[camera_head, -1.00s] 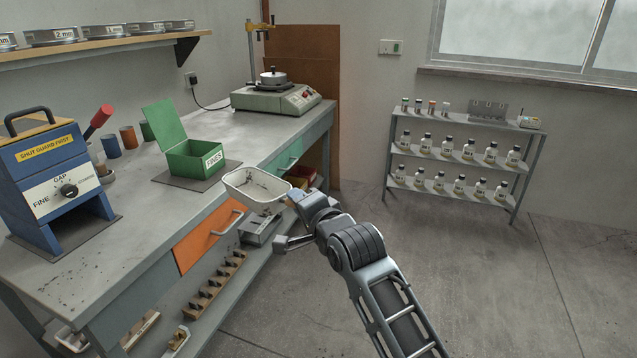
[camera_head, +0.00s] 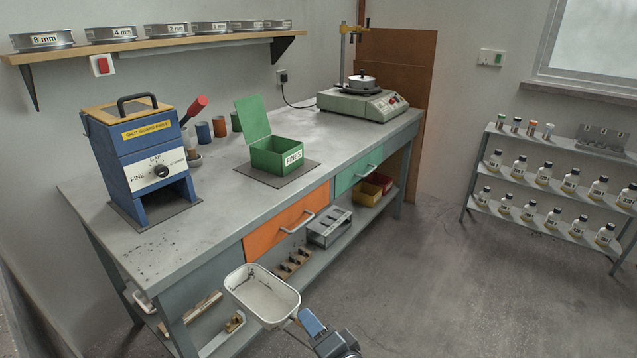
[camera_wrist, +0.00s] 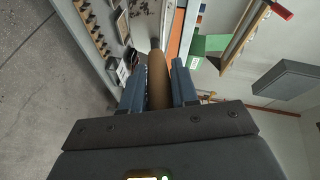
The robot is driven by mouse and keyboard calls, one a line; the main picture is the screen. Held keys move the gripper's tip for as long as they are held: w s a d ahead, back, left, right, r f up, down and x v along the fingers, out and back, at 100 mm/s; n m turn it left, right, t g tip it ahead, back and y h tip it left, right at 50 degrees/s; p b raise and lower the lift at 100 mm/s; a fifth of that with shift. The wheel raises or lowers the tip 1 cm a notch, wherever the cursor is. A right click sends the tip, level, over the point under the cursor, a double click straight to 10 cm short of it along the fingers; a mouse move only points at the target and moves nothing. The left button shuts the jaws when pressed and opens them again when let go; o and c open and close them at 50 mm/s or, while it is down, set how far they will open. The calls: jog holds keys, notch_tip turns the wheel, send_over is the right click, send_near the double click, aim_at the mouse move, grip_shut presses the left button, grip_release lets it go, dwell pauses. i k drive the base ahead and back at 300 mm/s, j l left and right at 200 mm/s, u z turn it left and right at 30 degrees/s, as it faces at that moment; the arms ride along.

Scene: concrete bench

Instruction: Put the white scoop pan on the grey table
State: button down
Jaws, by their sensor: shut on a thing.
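In the wrist view my gripper's blue fingers (camera_wrist: 158,88) are shut on the pan's brown handle (camera_wrist: 158,72). The pan appears held in the air in front of the grey table (camera_head: 215,222), overlapping its lower shelf in the picture.
On the table stand a blue crusher (camera_head: 145,160), an open green FINES box (camera_head: 275,152) on a dark mat, and a sieve machine (camera_head: 362,102) at the far end. An orange drawer (camera_head: 285,222) with a handle is in the front. A bottle rack (camera_head: 545,190) stands right.

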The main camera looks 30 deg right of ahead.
aim_at(344, 135)
jog(key=i+l+z, duration=0.85)
jog(key=i+z, duration=0.2)
jog(key=i, duration=0.3)
